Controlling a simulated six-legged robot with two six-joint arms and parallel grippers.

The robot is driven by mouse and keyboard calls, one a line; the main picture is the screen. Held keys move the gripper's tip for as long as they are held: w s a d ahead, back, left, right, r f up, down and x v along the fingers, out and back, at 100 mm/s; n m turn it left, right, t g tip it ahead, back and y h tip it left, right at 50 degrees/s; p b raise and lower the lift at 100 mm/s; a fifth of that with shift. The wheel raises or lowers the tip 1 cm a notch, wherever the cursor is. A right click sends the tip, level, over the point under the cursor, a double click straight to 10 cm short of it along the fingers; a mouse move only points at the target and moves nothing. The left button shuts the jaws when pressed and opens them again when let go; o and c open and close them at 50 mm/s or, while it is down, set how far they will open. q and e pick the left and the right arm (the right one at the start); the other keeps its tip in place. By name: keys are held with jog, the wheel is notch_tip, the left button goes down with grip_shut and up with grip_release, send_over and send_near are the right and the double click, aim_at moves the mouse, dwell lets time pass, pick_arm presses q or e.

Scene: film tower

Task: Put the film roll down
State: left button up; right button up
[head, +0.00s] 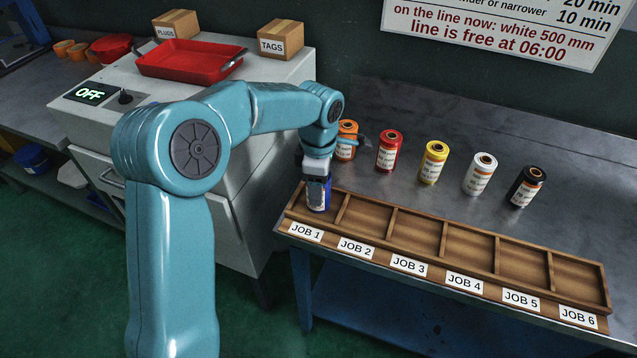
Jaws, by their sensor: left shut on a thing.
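My left gripper (318,178) is shut on a blue film roll (319,197). The roll is upright in or just above the JOB 1 compartment of the wooden tray (446,238). I cannot tell whether it touches the compartment floor. The gripper hides the roll's top. The other compartments, JOB 2 to JOB 6, are empty. Behind the tray stand an orange roll (346,141), partly hidden by my arm, a red roll (390,151), a yellow roll (433,162), a white roll (480,174) and a black roll (525,187). My right gripper is not in view.
The metal bench (580,220) is clear around the standing rolls. At left, a grey machine (262,95) with an OFF display bears a red tray (188,62) and boxes marked PLUGS (176,25) and TAGS (280,40). A sign (510,30) hangs on the back wall.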

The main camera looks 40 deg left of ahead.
pick_arm(q)
jog(key=o, duration=1.2)
jog(key=shift+f, duration=0.1)
jog(key=shift+c, duration=0.2)
jog(key=shift+r, duration=0.5)
notch_tip(320, 180, up, 11)
jog(key=shift+r+p, duration=0.2)
jog(key=shift+p, duration=0.75)
